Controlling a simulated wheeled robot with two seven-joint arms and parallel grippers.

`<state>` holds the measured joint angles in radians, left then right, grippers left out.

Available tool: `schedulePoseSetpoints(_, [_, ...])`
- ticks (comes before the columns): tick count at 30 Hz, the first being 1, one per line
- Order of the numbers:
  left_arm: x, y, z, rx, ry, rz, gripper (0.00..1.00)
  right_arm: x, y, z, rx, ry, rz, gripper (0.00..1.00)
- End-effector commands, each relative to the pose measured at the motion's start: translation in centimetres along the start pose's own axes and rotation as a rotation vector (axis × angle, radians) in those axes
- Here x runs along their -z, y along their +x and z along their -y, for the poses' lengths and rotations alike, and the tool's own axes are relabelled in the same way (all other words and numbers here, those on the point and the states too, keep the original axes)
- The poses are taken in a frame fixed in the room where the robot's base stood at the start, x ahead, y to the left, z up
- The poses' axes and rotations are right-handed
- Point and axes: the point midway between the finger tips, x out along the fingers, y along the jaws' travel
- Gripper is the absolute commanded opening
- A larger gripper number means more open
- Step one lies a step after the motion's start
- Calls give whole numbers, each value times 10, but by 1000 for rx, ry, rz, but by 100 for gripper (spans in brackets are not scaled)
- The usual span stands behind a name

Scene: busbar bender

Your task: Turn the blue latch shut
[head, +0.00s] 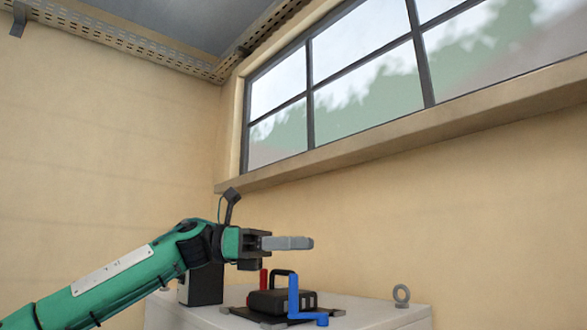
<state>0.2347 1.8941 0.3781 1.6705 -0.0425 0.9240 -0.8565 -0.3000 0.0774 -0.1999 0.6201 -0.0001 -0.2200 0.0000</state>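The blue latch (294,297) is a bent blue bar at the front right of a black device (268,301). Its upper part stands upright and its lower end points right, close to the device's base. My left gripper (308,243) is above the device, with its grey fingers pointing right and level. The fingers appear apart from the blue latch, higher than its top. They show side-on, so I cannot tell whether they are open or shut. My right gripper is not in view.
A red upright part (264,279) and a black loop handle (283,273) rise from the device. It stands on a pale cabinet (375,316). A grey ring (401,294) stands at the cabinet's right. A wall with a window (365,85) is behind.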

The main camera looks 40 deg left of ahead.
Motion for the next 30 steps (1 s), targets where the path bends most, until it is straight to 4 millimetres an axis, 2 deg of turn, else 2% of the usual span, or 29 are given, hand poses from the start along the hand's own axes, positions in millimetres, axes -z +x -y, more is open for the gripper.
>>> schedulePoseSetpoints(12, [-81,1,-1,-3,1,-1,33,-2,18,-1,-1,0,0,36])
schedulePoseSetpoints(18, [-114,0,-1,-3,0,0,33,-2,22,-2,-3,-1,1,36])
schedulePoseSetpoints(24, [-134,0,-1,-2,0,1,33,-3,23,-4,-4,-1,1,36])
schedulePoseSetpoints(30, [-139,0,0,0,-1,1,33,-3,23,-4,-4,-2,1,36])
